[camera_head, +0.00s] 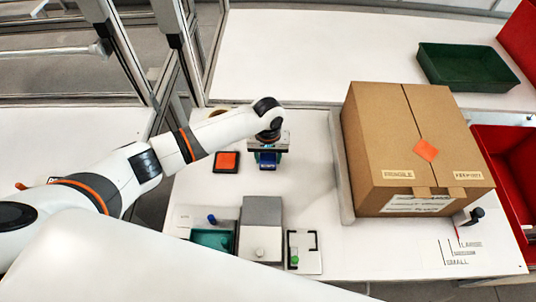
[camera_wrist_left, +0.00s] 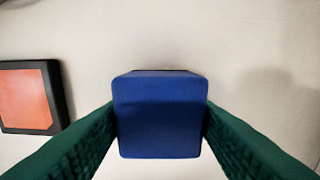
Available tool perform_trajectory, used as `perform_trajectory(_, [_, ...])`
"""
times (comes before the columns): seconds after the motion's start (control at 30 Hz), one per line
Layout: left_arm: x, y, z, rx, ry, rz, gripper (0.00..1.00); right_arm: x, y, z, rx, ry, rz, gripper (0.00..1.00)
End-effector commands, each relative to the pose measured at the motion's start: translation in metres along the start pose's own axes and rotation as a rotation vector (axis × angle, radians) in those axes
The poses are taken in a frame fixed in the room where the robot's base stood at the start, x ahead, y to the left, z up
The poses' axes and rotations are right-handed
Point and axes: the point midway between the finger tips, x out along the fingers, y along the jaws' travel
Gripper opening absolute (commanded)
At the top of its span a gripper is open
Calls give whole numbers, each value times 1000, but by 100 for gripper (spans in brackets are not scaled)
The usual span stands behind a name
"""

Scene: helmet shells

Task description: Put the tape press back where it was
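A blue block (camera_wrist_left: 160,116), which I take to be the tape press, sits between the green fingers of my left gripper (camera_wrist_left: 160,125). Both fingers meet its sides. In the head view, the left gripper (camera_head: 268,158) points down over the white table, with a bit of the blue block (camera_head: 267,167) showing below it. I cannot tell whether the block touches the table. An orange pad in a black frame (camera_head: 227,161) lies just left of the gripper; it also shows at the left of the wrist view (camera_wrist_left: 25,97). My right gripper is not in view.
A large cardboard box (camera_head: 415,145) stands to the right. Nearer me are a teal tray (camera_head: 212,239), a grey block (camera_head: 262,212) and a white plate with a black bracket (camera_head: 304,262). Red bins are at far right. The table between gripper and box is clear.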

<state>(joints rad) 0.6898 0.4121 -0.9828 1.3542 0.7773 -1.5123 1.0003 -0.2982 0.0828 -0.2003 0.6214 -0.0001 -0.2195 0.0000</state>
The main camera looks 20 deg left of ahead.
Motion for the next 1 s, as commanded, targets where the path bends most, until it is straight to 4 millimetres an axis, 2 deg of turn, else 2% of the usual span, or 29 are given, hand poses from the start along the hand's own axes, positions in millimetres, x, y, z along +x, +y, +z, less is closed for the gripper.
perform_trajectory(0.03, [0,0,0,0,0,0,58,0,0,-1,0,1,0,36])
perform_trajectory(0.1, [0,0,0,0,0,0,67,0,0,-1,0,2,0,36])
perform_trajectory(0.47, [-7,0,1,0,-3,-1,67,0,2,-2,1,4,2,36])
perform_trajectory(0.57, [-20,-1,1,0,-3,-3,67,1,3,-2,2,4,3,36])
perform_trajectory(0.8, [-72,-1,1,0,-5,-3,67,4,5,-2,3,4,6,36])
perform_trajectory(1.0, [-107,-1,1,1,-2,-1,67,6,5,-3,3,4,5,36])
